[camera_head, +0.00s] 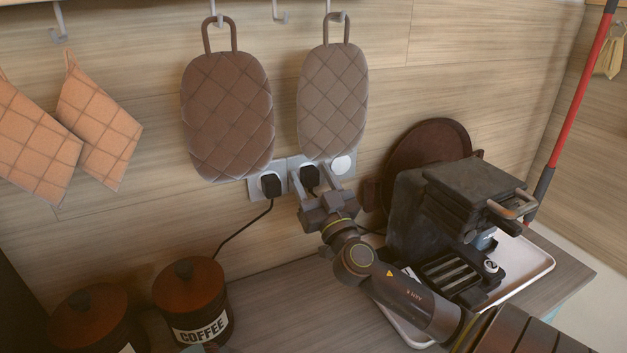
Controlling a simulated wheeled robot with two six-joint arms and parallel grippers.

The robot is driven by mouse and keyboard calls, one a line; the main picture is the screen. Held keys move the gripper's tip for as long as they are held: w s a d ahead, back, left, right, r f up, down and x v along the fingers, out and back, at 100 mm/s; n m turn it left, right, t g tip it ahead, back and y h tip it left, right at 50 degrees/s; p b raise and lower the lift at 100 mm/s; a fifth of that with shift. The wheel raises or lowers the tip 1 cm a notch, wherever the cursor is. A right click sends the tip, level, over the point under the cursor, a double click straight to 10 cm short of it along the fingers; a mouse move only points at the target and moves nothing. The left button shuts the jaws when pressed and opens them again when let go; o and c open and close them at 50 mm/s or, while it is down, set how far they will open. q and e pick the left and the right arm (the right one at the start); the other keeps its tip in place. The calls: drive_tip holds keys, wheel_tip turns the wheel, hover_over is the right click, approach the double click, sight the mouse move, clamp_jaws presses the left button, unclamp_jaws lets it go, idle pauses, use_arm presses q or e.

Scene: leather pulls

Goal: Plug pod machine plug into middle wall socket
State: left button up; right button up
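The pod machine (408,215), dark and boxy, stands on a white tray at the right. The wall socket strip (255,189) has a black plug (271,185) in its left socket. A second black plug (310,177) is at the middle socket, between the fingers of my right gripper (312,181). It looks seated against the socket face, but the contact is partly hidden. Whether the fingers press on it I cannot tell. The right socket (341,165) is empty. My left gripper is not in view.
Two quilted pot holders (228,110) (333,100) hang just above the sockets. The left plug's cable (240,232) runs down toward a coffee canister (191,300). A round brown board (428,142) leans behind the machine. The counter (275,300) is bare between canister and tray (537,275).

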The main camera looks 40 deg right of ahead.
drive_tip(key=shift+f, duration=0.1)
drive_tip(key=shift+s+f, duration=0.15)
drive_tip(key=shift+s, duration=0.1)
drive_tip(key=b+v, duration=0.6)
drive_tip(key=v, duration=1)
drive_tip(key=shift+s, duration=0.35)
drive_tip(key=shift+a, duration=0.15)
